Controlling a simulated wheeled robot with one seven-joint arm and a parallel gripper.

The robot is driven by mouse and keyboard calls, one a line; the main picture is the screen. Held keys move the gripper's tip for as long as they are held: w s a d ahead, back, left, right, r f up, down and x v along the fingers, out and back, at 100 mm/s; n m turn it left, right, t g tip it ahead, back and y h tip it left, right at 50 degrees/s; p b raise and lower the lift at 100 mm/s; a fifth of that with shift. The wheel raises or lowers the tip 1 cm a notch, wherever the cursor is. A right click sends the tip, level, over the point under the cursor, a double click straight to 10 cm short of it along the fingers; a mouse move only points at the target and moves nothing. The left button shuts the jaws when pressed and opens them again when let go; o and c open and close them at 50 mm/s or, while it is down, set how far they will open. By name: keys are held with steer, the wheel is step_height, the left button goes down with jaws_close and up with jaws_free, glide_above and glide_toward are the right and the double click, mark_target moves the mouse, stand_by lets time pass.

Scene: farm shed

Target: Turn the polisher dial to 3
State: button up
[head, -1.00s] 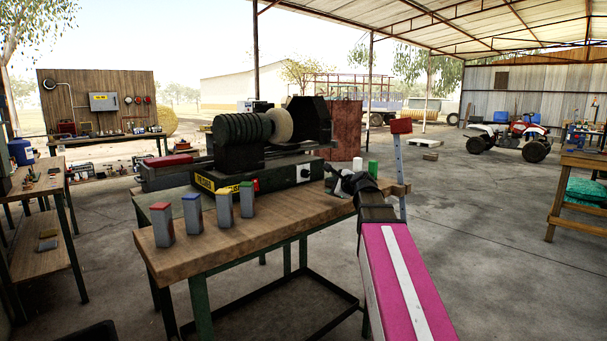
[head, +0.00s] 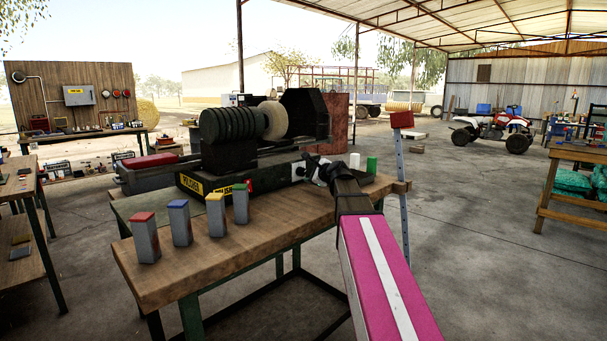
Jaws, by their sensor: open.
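The polisher (head: 280,163) stands on the wooden workbench, a dark machine with a ribbed drum and a pale buffing wheel. Yellow labels mark its base, one of them reading POLISHER. A small white dial plate (head: 298,171) shows at the right part of the base's front. My gripper (head: 316,167) is open, just right of the plate and partly in front of it. The dial's pointer and numbers are too small and too covered to read. I cannot tell whether the fingers touch or surround the dial.
Several grey blocks with coloured tops, among them a red-topped block (head: 145,238), line the workbench's (head: 240,240) front left. A white cylinder (head: 354,161) and a green cylinder (head: 371,165) stand behind my arm. An upright post with a red top (head: 402,119) is at the bench's right end.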

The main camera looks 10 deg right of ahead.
mark_target(303, 172)
steer(key=x, duration=0.6)
steer(key=shift+w+a, duration=0.1)
steer(key=shift+w, duration=0.2)
steer(key=shift+f, duration=0.1)
steer(key=c, duration=0.9)
